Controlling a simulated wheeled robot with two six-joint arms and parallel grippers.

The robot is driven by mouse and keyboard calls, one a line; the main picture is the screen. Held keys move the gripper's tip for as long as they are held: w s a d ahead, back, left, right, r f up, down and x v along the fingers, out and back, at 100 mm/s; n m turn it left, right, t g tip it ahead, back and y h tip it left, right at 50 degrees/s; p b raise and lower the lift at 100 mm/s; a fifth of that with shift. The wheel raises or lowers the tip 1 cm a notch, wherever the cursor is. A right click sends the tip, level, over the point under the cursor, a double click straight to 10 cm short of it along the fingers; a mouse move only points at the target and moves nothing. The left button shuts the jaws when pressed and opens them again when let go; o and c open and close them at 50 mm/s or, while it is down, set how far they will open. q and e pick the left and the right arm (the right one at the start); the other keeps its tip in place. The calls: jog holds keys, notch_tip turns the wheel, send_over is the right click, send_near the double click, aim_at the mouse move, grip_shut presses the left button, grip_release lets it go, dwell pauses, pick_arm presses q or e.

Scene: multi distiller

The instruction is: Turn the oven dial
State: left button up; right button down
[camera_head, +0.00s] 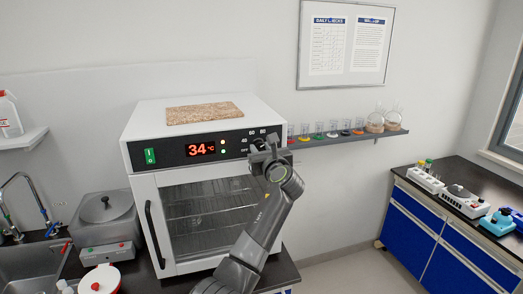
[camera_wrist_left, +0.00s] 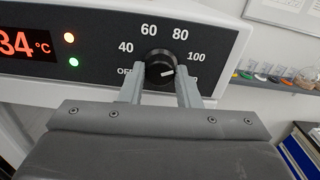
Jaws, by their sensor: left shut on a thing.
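The white oven (camera_head: 151,205) stands on a dark bench, with a black control panel (camera_head: 171,152) along its top front. The red display (camera_head: 200,149) reads 34 °C. In the left wrist view, the round black dial (camera_wrist_left: 158,61) shows between my fingers, its white mark pointing to the right, below the 100 label. My left gripper (camera_head: 266,147) is at the panel's right end; in the wrist view its two fingers (camera_wrist_left: 161,80) are on either side of the dial, shut on it. In the head view the gripper hides the dial. My right gripper is not in view.
A brown slab (camera_head: 204,113) lies on the oven top. A wall shelf (camera_head: 345,139) with glassware is right of the oven. A grey lidded bath (camera_head: 104,208) and a sink (camera_head: 32,268) are to the left. A blue cabinet bench (camera_head: 420,215) stands at the right.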

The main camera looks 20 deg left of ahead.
pick_arm(q)
jog(key=shift+f+m, duration=0.2)
jog(key=shift+m, duration=0.1)
jog(key=o, duration=1)
jog(key=shift+r, duration=0.1)
jog(key=shift+c, duration=0.2)
jog(key=shift+s+d, duration=0.1)
jog(key=shift+s+d+b, duration=0.2)
jog(key=shift+s+b, duration=0.05)
jog(key=shift+b, duration=0.05)
jog(key=b+v, duration=0.5)
jog(key=v, duration=0.6)
